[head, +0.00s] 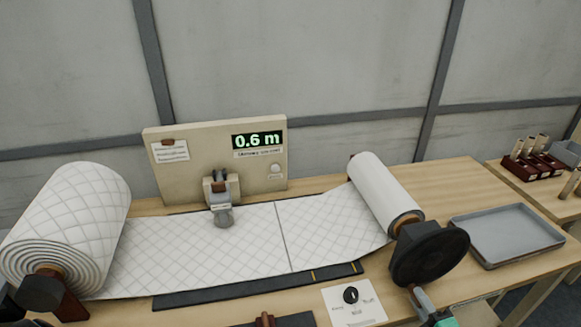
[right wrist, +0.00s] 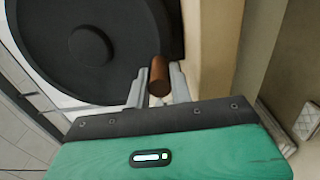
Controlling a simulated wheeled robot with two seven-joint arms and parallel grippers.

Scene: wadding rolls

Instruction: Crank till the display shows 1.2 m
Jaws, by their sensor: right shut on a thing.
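The display (head: 257,141) on the beige panel reads 0.6 m. The black crank disc (head: 430,254) is at the front end of the right-hand roll (head: 385,190). In the right wrist view the disc (right wrist: 92,46) fills the upper left, and its brown handle (right wrist: 159,75) stands between my right gripper's fingers (right wrist: 158,92). My right gripper (head: 419,296) is shut on the handle, at the lower side of the disc. White quilted wadding (head: 190,250) runs from the large roll (head: 75,220) at left to the right-hand roll. My left gripper is not in view.
A grey tray (head: 508,236) lies on the table right of the disc. A dark strip (head: 220,294) lies along the wadding's front edge. A side table at right holds small brown items (head: 530,160).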

